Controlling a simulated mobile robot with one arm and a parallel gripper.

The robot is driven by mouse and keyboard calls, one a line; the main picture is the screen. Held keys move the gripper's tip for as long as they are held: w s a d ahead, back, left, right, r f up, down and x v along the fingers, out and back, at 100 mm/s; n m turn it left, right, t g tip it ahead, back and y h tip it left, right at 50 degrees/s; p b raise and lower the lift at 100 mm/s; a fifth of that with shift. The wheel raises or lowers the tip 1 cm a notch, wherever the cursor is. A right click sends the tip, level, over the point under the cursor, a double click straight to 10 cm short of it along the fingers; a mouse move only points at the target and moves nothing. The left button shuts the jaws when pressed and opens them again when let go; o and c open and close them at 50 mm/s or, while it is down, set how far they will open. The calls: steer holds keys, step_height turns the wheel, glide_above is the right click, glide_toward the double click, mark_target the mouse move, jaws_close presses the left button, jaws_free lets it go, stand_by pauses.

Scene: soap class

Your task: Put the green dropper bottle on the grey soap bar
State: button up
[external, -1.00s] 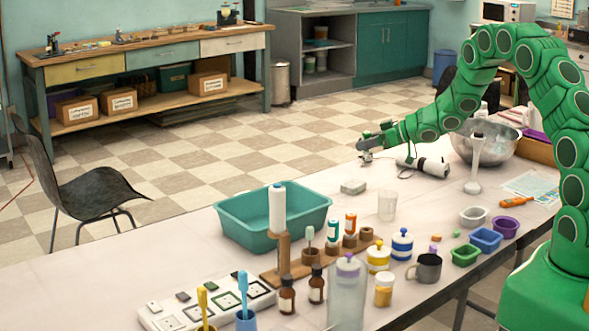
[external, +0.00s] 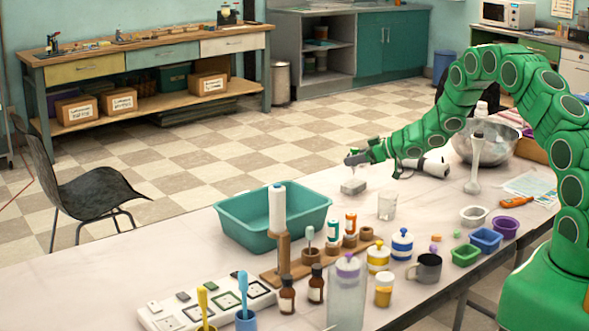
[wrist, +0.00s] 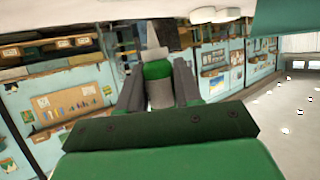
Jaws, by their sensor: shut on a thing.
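The grey soap bar (external: 353,188) lies on the white table, left of the clear cup, in the external view. My gripper (external: 356,159) is directly above it, at the end of my arm reaching in from the right. In the wrist view my gripper (wrist: 160,90) is shut on the green dropper bottle (wrist: 157,71), which shows a green band, a pale end and a grey part between the fingers. In the external view the bottle is small and partly hidden; a pale shape shows between the gripper and the soap bar. I cannot tell whether they touch.
A clear cup (external: 387,205) stands just right of the soap bar. A teal basin (external: 240,225) and a wooden rack with bottles are nearer the camera. A metal bowl (external: 497,150) and a white hand blender (external: 476,165) stand to the right.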

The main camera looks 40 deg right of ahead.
steer(key=shift+f, duration=1.2)
steer(key=shift+f, duration=0.1)
steer(key=o, duration=1)
